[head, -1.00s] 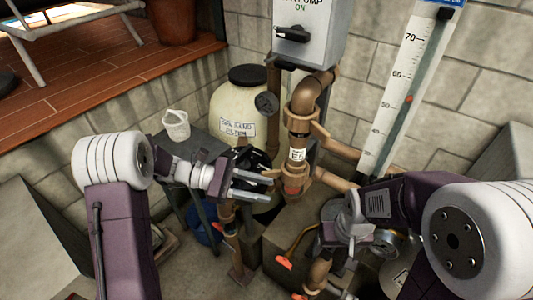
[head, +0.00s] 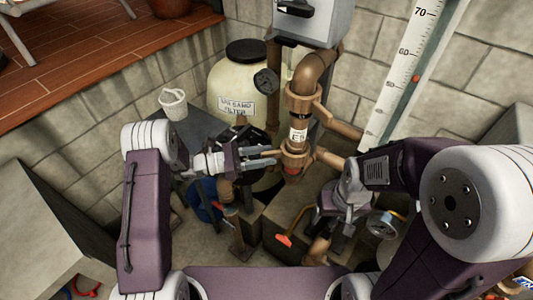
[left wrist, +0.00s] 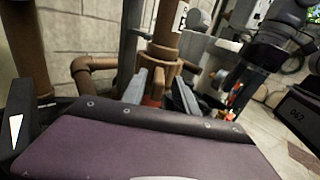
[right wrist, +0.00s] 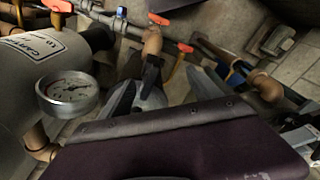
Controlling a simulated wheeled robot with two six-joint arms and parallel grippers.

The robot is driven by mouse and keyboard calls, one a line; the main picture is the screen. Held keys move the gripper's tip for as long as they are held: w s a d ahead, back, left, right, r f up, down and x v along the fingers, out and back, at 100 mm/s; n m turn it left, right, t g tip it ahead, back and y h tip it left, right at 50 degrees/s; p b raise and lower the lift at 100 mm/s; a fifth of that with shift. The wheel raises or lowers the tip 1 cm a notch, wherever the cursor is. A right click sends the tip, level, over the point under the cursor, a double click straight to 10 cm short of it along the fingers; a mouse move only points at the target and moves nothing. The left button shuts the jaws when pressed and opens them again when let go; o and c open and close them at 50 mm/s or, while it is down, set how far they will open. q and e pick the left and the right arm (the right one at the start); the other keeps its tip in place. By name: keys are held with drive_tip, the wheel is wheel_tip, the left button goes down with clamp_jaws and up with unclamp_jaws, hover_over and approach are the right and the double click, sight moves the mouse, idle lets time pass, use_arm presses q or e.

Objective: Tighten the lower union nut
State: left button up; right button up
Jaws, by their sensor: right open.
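The lower union nut (head: 295,158) is a brown ring with side lugs on the vertical brown pipe, below the white label. It also shows in the left wrist view (left wrist: 160,58), upper middle. My left gripper (head: 276,156) is open, its two fingers pointing at the nut from the left. In the left wrist view the fingers (left wrist: 160,92) are spread to either side of the pipe below the nut; I cannot tell whether they touch it. My right gripper (right wrist: 165,95) is open, with a brown pipe end beyond its fingers. In the head view its fingertips are hard to make out.
The upper union (head: 303,97) sits higher on the same pipe. A pressure gauge (right wrist: 70,92) is close left of my right gripper. Red-handled valves (head: 284,241) are low in the pit.

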use_arm(q)
drive_tip(key=shift+w+d+f, duration=0.1)
drive_tip(key=shift+w+d, duration=0.1)
clamp_jaws()
idle(1.3)
